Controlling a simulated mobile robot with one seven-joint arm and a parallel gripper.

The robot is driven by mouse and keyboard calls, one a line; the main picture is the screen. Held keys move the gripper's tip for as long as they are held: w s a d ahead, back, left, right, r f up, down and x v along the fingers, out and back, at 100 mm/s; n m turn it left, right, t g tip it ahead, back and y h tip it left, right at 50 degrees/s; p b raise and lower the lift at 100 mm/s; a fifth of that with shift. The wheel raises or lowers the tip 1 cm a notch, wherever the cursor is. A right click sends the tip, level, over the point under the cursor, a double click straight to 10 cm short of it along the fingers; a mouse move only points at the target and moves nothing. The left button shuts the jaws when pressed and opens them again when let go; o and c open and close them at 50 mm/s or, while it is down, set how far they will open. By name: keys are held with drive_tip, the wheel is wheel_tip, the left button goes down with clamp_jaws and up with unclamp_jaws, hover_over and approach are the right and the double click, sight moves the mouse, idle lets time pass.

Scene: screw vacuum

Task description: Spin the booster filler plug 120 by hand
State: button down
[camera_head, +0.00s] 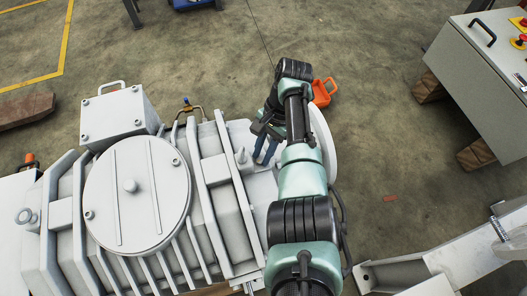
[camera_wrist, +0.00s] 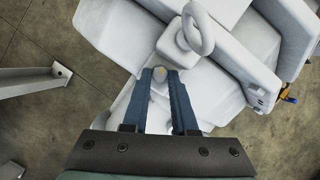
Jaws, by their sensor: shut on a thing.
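The booster filler plug shows in the wrist view as a small pale round cap (camera_wrist: 158,72) between my fingertips, on the white pump housing (camera_wrist: 215,90). My gripper (camera_wrist: 161,74) has its two blue fingers closed on the cap's sides. In the head view my gripper (camera_head: 264,152) reaches down to the right end of the white pump (camera_head: 218,172). There the fingers and arm hide the plug, and its turn angle cannot be told.
A white lifting eye (camera_wrist: 199,27) stands close beyond the fingertips. A large round cover (camera_head: 137,200) lies on the pump's left part. An orange container (camera_head: 323,92) is on the floor behind my arm. A control cabinet (camera_head: 487,75) stands at upper right. Open floor lies between.

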idle(0.3)
drive_tip(key=c, duration=0.7)
unclamp_jaws()
drive_tip(key=shift+a, duration=0.1)
